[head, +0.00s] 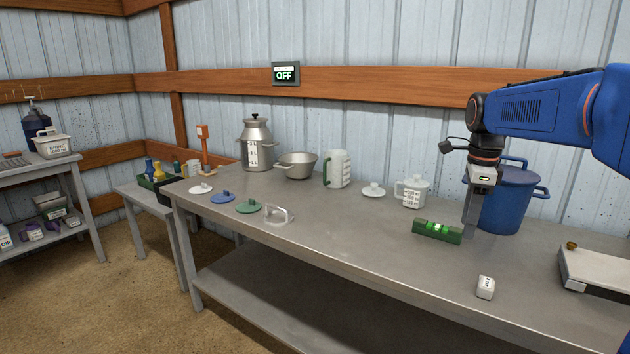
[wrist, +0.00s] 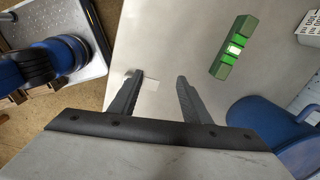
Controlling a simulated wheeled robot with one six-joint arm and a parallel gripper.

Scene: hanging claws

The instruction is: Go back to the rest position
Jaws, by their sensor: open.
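My gripper (head: 470,221) points down over the right part of the long grey table (head: 340,238). In the wrist view, my gripper (wrist: 160,82) has its two fingers apart with nothing held between them. A green level (head: 437,231) lies on the table just left of my gripper in the head view. The level also shows in the wrist view (wrist: 222,65), ahead and to the right of the fingers, apart from them. A small white block (head: 485,288) lies nearer the table's front edge. In the wrist view it is partly hidden by the left finger.
A blue pot (head: 508,200) stands close behind and right of my gripper. A white measuring jug (head: 411,191) stands behind the level, and a flat scale-like device (head: 597,272) lies at the right. Lids, a bowl (head: 297,165) and a metal can (head: 257,146) stand further left.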

